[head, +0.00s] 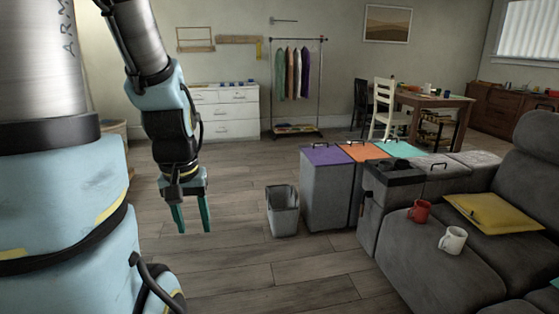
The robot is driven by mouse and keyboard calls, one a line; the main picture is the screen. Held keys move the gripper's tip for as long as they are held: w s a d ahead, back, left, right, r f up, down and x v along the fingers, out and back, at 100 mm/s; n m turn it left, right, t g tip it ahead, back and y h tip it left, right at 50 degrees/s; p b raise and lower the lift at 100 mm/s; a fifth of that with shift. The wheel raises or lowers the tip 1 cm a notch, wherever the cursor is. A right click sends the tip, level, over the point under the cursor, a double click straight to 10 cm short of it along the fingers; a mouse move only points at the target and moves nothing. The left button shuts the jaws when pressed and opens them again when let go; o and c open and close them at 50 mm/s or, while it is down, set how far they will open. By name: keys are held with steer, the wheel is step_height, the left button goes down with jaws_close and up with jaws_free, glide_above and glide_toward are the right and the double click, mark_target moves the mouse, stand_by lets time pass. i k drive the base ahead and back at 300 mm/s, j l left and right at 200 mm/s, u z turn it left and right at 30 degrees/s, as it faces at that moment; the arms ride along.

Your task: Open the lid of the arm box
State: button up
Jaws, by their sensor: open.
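The arm box (372,215) is the grey end of the sofa on the right, with a dark top that seems to hold cup holders (398,170). Just behind that top is a flat grey lid (428,181) with a small black handle (437,166); it looks shut. I cannot tell exactly where its edges run. My gripper (194,222) hangs at left of centre, pointing down, with its two teal fingers apart and nothing between them. It is well to the left of the arm box, apart from it.
Bins with purple (327,155), orange (361,152) and teal (398,149) lids stand beside the arm box. A grey wastebasket (283,212) is between them and my gripper. Front floor is clear.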

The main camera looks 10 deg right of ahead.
mark_target(437, 167)
steer(key=i+z, duration=0.25)
steer(key=i, duration=0.35)
steer(key=i+j+z, duration=0.1)
steer(key=i+z, duration=0.15)
steer(key=i, duration=0.4)
steer(key=i+j+z, duration=0.25)
steer(key=i, duration=0.35)
steer(key=i+l+z, duration=0.35)
steer(key=i, duration=0.3)
steer(key=i+z, duration=0.35)
steer(key=i, duration=0.3)
steer(key=i+l, duration=0.3)
steer(key=i, duration=0.05)
